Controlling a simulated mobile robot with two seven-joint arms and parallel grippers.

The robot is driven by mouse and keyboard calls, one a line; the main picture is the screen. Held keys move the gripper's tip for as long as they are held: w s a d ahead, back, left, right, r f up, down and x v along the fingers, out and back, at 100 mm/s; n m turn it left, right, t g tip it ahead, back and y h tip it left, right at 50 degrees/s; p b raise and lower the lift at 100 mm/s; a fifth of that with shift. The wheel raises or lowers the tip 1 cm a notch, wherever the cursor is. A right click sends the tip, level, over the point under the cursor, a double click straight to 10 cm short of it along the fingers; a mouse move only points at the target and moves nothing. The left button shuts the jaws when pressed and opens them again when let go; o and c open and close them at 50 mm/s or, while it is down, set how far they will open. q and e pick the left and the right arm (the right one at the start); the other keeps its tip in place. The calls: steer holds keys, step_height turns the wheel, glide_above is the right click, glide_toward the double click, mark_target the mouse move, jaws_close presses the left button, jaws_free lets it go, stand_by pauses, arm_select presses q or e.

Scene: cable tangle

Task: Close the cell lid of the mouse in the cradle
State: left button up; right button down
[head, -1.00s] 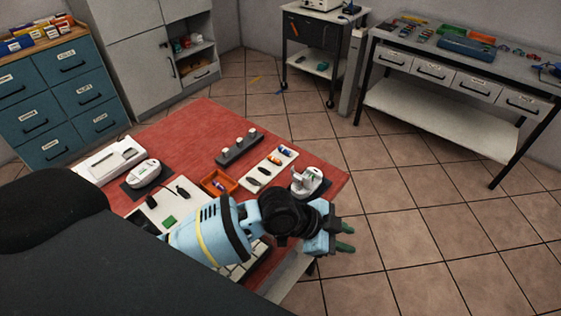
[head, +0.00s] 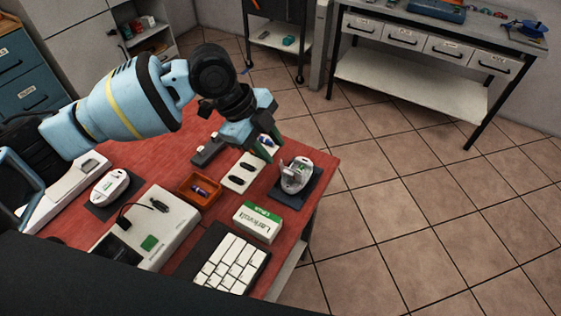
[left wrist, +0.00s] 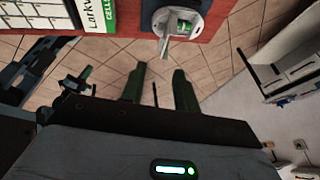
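The white mouse (head: 298,172) sits in the dark cradle (head: 316,186) at the table's right edge. Its cell lid stands raised. In the left wrist view the mouse (left wrist: 192,12) is at the top, with the pale lid (left wrist: 165,46) sticking out and a green part showing inside. My left gripper (head: 270,146) is above the table, behind and left of the mouse, pointing down. In the left wrist view its two green fingers (left wrist: 158,88) stand apart with nothing between them. Green fingertips at the left of that view (left wrist: 82,78) look like my right gripper; its opening is unclear.
A green-and-white cell box (head: 257,222) and a keyboard (head: 230,260) lie in front. An orange tray (head: 199,190) and a white tray (head: 236,184) with dark pieces are left of the cradle. Another mouse (head: 110,186) is at the far left. Floor is free at right.

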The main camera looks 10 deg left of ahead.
mark_target(292, 173)
arm_select(q)
steer(key=shift+x, duration=3.95)
steer(key=shift+d, duration=0.1)
jaws_close()
